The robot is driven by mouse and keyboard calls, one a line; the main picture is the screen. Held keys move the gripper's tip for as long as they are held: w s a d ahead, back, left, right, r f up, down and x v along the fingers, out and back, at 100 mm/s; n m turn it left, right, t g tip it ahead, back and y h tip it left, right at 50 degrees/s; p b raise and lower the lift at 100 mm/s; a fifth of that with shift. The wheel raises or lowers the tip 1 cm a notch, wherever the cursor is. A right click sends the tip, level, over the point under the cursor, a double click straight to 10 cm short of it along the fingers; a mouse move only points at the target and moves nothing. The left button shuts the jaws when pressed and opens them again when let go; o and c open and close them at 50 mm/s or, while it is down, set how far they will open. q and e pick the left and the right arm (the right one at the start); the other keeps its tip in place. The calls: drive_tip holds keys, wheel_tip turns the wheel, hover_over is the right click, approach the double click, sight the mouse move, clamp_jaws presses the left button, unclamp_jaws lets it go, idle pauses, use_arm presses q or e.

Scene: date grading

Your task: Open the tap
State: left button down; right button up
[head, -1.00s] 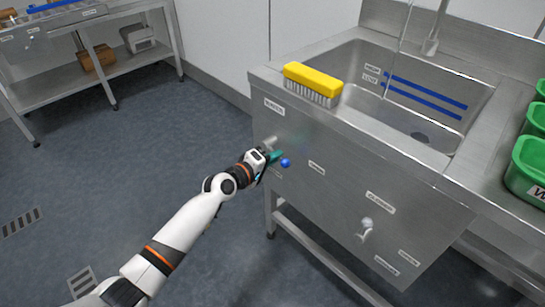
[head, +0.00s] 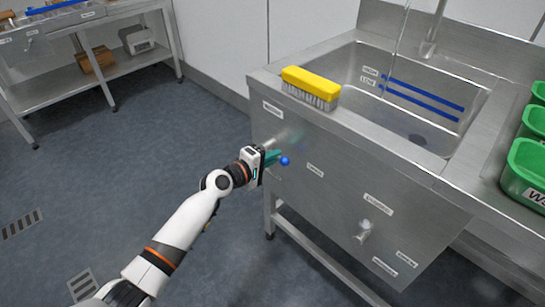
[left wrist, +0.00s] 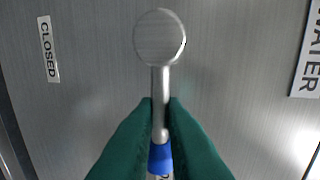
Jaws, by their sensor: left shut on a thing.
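The tap lever is a metal rod with a round hub (left wrist: 160,38) and a blue tip (left wrist: 161,158). It is on the steel sink front, and its blue tip shows in the head view (head: 285,161). My left gripper (left wrist: 160,118) is shut on the rod, a teal finger on each side, just above the blue tip in the wrist view. It also shows at the sink front in the head view (head: 273,157). A CLOSED label (left wrist: 48,50) is left of the hub, and a WATER label (left wrist: 308,55) is at the right edge. My right gripper is out of view.
A second metal handle (head: 364,231) is lower right on the same panel. A yellow brush (head: 311,84) lies on the sink rim above the lever. Green bins (head: 525,170) stand on the right counter. The floor left of the sink is clear.

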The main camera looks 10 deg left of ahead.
use_arm(q)
drive_tip(key=c, duration=1.5)
unclamp_jaws()
